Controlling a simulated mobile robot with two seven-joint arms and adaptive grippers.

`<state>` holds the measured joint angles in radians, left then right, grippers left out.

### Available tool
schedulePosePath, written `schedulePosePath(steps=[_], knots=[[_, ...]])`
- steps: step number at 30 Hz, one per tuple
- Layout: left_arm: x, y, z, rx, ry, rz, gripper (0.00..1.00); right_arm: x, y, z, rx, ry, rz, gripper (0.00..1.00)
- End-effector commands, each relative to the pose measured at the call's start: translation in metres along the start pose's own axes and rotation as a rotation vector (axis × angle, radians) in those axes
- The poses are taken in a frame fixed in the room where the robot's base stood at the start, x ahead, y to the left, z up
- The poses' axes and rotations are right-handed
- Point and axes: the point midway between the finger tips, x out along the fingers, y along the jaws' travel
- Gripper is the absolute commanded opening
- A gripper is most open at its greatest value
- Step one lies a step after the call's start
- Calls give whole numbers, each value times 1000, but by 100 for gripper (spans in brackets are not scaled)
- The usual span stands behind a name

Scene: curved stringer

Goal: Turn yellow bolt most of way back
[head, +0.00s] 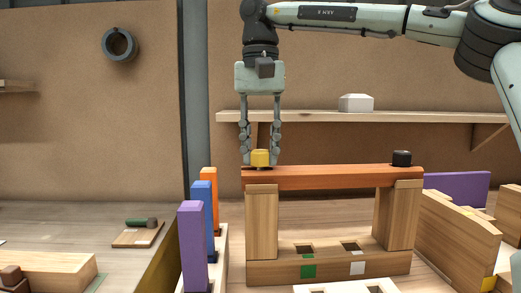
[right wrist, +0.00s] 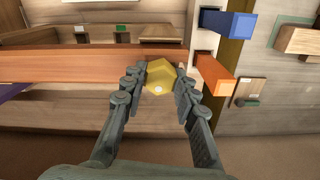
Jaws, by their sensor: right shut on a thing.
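The yellow bolt (head: 260,158) stands on the left end of an orange-brown beam (head: 325,177). In the right wrist view the yellow bolt (right wrist: 160,76) shows as a hexagonal head between the two fingers. My right gripper (head: 260,160) points straight down from above and is shut on the bolt head, one finger on each side. It also shows in the right wrist view (right wrist: 160,84). A black bolt (head: 401,158) stands on the right end of the beam. The beam rests on two wooden posts. My left gripper is not in view.
Purple (head: 193,245), blue (head: 202,215) and orange (head: 209,190) upright blocks stand left of the frame. A shelf (head: 310,117) with a white block (head: 356,103) is behind the arm.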

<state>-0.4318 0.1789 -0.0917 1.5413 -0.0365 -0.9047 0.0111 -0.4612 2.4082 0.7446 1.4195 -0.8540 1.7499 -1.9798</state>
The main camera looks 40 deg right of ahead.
Motion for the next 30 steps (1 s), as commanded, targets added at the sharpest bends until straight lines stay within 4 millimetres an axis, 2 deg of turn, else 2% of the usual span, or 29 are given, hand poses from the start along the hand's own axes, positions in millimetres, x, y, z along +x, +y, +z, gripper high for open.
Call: schedulePosePath(steps=[10, 19, 22, 28, 29, 30], knots=[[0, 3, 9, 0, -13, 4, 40, -2, 0, -1, -54, 4, -3, 0], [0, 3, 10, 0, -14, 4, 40, -4, 0, 0, -479, 3, -2, 0], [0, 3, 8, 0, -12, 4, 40, -4, 0, 0, -539, 3, -2, 0], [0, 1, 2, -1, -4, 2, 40, -4, 0, 0, -546, 3, -1, 0], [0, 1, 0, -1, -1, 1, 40, -4, 0, 0, -546, 3, -1, 32], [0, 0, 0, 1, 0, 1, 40, -4, 0, 0, -546, 3, -1, 37]])
